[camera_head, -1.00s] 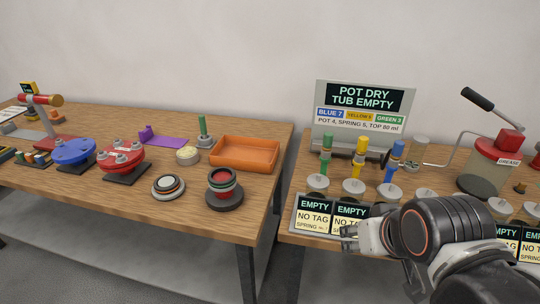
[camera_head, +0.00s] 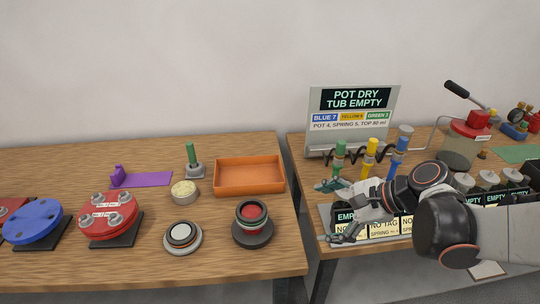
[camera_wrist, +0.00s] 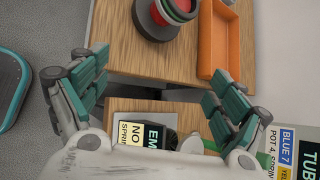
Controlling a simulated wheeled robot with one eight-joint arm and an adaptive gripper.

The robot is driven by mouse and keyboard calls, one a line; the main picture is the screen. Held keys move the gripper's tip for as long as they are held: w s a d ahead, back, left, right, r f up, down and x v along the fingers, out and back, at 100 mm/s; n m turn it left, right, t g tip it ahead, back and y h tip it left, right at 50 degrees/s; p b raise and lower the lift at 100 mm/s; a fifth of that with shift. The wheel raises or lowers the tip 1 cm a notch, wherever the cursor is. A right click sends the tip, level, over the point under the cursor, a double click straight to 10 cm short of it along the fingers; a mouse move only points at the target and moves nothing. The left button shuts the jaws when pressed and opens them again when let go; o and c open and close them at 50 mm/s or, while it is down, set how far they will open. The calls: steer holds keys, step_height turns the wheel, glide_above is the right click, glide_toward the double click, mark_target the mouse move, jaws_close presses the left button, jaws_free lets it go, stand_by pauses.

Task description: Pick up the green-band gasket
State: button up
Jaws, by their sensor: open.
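A dark round stand (camera_head: 252,232) with a red top is near the left bench's front right. In the wrist view, a green ring (camera_wrist: 180,11) circles its red part at the top edge. I cannot tell for sure if this ring is the green-band gasket. A flat stack of pale, black and orange rings (camera_head: 182,236) lies to its left; no green is clear on it. My gripper (camera_head: 327,212) is open and empty, right of the stand, over the right bench's left end. Its spread teal-padded fingers show in the wrist view (camera_wrist: 155,88).
An orange tray (camera_head: 249,190) sits behind the stand. Red (camera_head: 108,222) and blue (camera_head: 34,222) flanged parts stand left. A gap separates the benches. Coloured posts, a sign (camera_head: 352,110) and label cards crowd the right bench around my gripper.

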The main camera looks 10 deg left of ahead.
steer(key=w+a+m+y, duration=0.1)
steer(key=w+m+y, duration=0.1)
steer(key=m+g+y, duration=0.1)
steer(key=m+y, duration=0.1)
steer(key=m, duration=0.1)
glide_toward(264, 212)
steer(key=x, duration=0.4)
steer(key=shift+w+a+f+b, duration=0.1)
steer(key=shift+w+f+b, duration=0.15)
steer(key=shift+w+b, duration=0.2)
steer(key=b+x, duration=0.1)
steer(key=x, duration=0.1)
steer(key=s+x, duration=0.1)
steer(key=x, duration=0.1)
steer(key=shift+a+b, duration=0.2)
steer(key=shift+b, duration=0.2)
steer(key=shift+w+a+f, duration=0.15)
steer(key=shift+a, duration=0.35)
steer(key=shift+c, duration=0.5)
steer(key=c, duration=1)
